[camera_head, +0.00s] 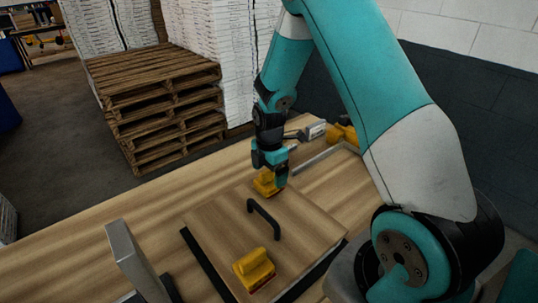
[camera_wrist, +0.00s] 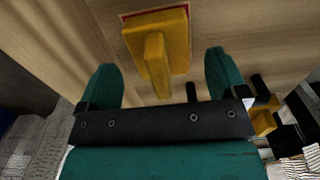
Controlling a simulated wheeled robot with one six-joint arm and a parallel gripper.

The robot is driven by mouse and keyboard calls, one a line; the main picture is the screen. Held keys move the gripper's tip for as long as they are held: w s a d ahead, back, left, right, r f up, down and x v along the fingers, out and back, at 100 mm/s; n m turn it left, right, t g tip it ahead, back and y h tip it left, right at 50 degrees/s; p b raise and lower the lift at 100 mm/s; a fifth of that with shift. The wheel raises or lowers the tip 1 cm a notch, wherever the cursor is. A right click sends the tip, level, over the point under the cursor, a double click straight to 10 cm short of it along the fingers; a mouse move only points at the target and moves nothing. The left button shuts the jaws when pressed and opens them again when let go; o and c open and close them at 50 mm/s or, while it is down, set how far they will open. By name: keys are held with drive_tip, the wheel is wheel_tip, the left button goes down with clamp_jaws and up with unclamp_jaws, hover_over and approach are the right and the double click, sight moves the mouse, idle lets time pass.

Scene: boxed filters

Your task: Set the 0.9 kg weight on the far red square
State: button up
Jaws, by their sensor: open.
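A yellow weight (camera_head: 266,184) with an upright grip stands at the far side of a wooden board (camera_head: 215,217). In the wrist view this weight (camera_wrist: 155,52) stands on a red square (camera_wrist: 127,17), whose edge shows around its base. My gripper (camera_head: 277,180) is open and points down just at this weight, with the grip between its spread fingers in the wrist view (camera_wrist: 161,72); no hold is visible. A second yellow weight (camera_head: 254,268) stands near the board's front, with red showing at its base. No mass marking is legible on either weight.
A black handle (camera_head: 263,217) rises from the board's middle, between the two weights. A grey upright plate (camera_head: 135,262) stands at the front left. More yellow items (camera_head: 343,134) and a grey bar (camera_head: 318,158) lie at the back right. Stacked pallets (camera_head: 160,100) stand behind the table.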

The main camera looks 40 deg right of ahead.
wheel_tip(320, 180, up, 9)
drive_tip(key=shift+r+b, duration=0.1)
drive_tip(key=shift+b, duration=1.1)
drive_tip(key=s+a+r+m+y, duration=0.2)
drive_tip(key=s+a+r+m, duration=0.3)
drive_tip(key=s+a, duration=0.6)
drive_tip(key=s+a+r+m+y, duration=0.2)
drive_tip(key=s+a+r+m, duration=0.4)
drive_tip(key=s+a, duration=0.5)
drive_tip(key=shift+s+r, duration=0.35)
drive_tip(key=shift+s, duration=0.25)
